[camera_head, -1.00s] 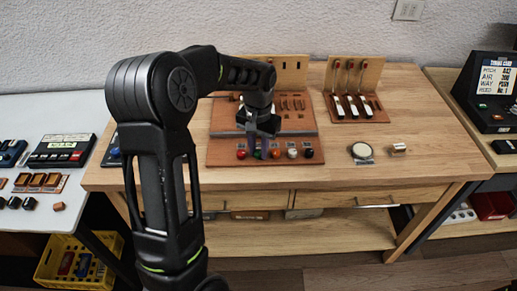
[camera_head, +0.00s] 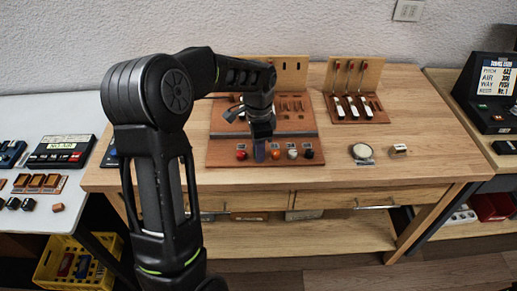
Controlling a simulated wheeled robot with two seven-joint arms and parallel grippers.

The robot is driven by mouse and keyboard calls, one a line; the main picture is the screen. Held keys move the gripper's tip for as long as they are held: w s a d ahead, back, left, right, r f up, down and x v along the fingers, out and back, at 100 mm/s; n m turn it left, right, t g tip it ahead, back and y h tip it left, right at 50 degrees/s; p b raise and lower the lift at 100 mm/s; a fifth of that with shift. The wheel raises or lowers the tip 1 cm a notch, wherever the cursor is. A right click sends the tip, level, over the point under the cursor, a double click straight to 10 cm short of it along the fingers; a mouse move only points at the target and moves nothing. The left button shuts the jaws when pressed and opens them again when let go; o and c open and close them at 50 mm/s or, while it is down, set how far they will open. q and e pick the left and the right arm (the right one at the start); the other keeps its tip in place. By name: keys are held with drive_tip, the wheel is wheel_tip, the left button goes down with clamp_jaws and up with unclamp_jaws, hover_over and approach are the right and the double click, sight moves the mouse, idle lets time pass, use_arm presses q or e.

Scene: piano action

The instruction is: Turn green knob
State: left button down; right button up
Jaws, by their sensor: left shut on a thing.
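The wooden knob board (camera_head: 222,158) lies on the workbench with a row of small coloured knobs along its front edge. My left gripper (camera_head: 260,152) reaches down from above, its fingers at the row just right of the red knob (camera_head: 241,155). It is shut on the knob there, the green knob, which the fingers hide almost fully. My right gripper is not in view.
Behind the knobs stands a wooden panel with small parts. To its right is a stand with white keys and red-tipped levers (camera_head: 350,105). A round white-topped disc (camera_head: 361,152) and a small cylinder (camera_head: 398,149) lie on the clear right side of the workbench (camera_head: 420,165).

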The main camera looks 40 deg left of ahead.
use_arm(q)
drive_tip(key=shift+m, duration=0.6)
drive_tip(key=shift+r, duration=0.1)
drive_tip(key=c, duration=1.5)
unclamp_jaws()
wheel_tip(320, 180, up, 8)
drive_tip(key=shift+f+b, duration=0.1)
drive_tip(key=shift+b, duration=0.25)
drive_tip(key=shift+f, duration=0.1)
